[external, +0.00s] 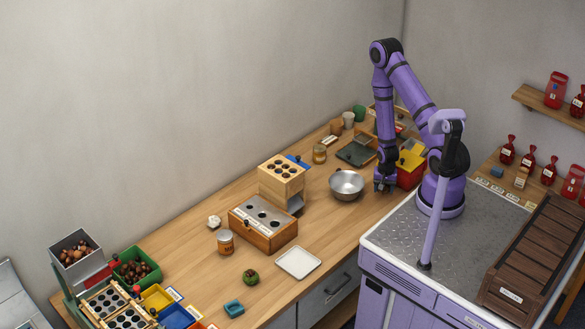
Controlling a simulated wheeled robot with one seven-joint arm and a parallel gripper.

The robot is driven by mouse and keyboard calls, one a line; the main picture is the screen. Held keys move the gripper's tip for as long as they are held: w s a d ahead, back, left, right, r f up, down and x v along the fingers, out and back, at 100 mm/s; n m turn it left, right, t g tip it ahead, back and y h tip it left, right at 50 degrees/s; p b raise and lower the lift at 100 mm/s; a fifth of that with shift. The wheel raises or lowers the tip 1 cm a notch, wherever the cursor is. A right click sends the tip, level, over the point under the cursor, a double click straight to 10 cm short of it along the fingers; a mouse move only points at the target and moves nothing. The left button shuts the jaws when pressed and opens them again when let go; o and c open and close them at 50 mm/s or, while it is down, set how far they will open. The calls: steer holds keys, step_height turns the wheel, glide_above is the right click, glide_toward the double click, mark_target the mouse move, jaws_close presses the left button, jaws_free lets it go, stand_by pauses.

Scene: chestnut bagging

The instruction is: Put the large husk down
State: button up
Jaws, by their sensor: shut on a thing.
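My gripper (384,186) points straight down at the right part of the wooden bench, just right of the steel bowl (347,184) and left of the red and yellow bin. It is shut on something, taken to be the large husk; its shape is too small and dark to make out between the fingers. I cannot tell whether it touches the bench. A round green and brown thing (250,277), perhaps another husk, sits on the front of the bench, left of a white square tray (298,263).
The red bin with a yellow top (407,173) stands close to my gripper. A dark green tray (357,152) lies behind the bowl. Bare bench (330,226) lies in front of the bowl.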

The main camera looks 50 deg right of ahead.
steer(key=d, duration=0.2)
steer(key=d+m, duration=0.1)
steer(key=shift+s, duration=0.3)
steer(key=shift+w+d, duration=0.2)
glide_above(367, 178)
steer(key=shift+s+a+f, duration=0.1)
steer(key=shift+s+f, duration=0.2)
steer(key=shift+f, duration=0.4)
steer(key=shift+w+f, duration=0.2)
steer(key=shift+w, duration=0.05)
steer(key=shift+f, duration=1.6)
steer(key=o, duration=0.9)
steer(key=shift+f, duration=0.1)
steer(key=shift+o, duration=0.2)
